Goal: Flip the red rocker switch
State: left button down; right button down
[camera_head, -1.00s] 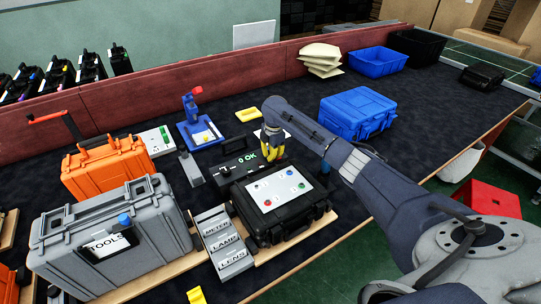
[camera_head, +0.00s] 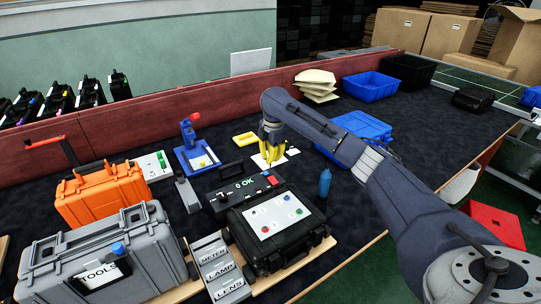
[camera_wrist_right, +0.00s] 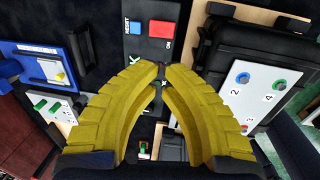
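The red rocker switch (camera_head: 272,181) is on the right end of a black panel box (camera_head: 222,200) with a green "0 OK" display. In the right wrist view the red switch (camera_wrist_right: 161,28) sits next to a blue reset button (camera_wrist_right: 133,27), beyond the fingertips. My right gripper (camera_head: 269,161) hangs, fingers down, above and behind the panel, apart from the switch. In the wrist view its yellow fingers (camera_wrist_right: 163,72) are brought together with only a narrow gap at the tips and nothing held. My left gripper is not in view.
A black case with a white button plate (camera_head: 277,215) stands in front of the panel. A blue bottle (camera_head: 325,184) is to its right. A blue fixture (camera_head: 196,160), a grey block (camera_head: 188,196) and an orange case (camera_head: 102,194) stand left. A blue case (camera_head: 362,127) lies behind my right arm.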

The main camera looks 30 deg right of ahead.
aim_at(268, 179)
jog(key=shift+s+r, duration=0.1)
jog(key=shift+r, duration=0.5)
jog(key=shift+w+d+r, duration=0.4)
jog(key=shift+w+d, duration=0.1)
jog(key=shift+w, duration=0.1)
jog(key=shift+f, duration=0.1)
jog(key=f, duration=0.4)
jog(key=w+f, duration=0.1)
jog(key=f, duration=0.6)
jog(key=shift+w+f, duration=0.15)
jog(key=shift+f, duration=0.2)
jog(key=shift+w+f, duration=0.15)
jog(key=shift+f, duration=0.85)
